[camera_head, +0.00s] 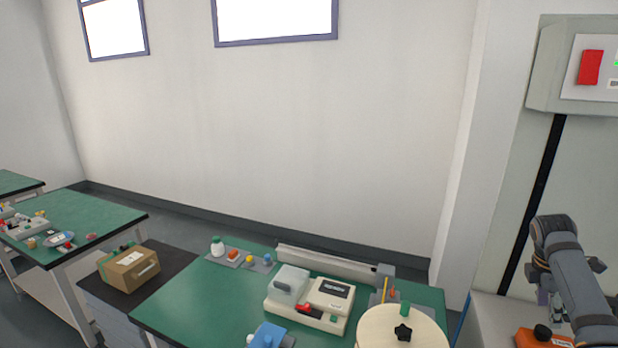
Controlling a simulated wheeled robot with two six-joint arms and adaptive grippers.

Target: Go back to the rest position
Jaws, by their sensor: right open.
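My right arm reaches up from the lower right corner, and its dark wrist bends downward. My right gripper (552,306) hangs below the wrist, small and partly hidden by the arm. It is open, and I see nothing held in it. It is above or beside an orange item with a black knob (540,337) on a pale surface at the bottom right. I cannot tell whether they touch. My left gripper is not in view.
A green-topped table (190,303) carries a white machine (310,302), a cream disc with a black knob (385,325) and small bottles. A cardboard box (130,268) sits left of it.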

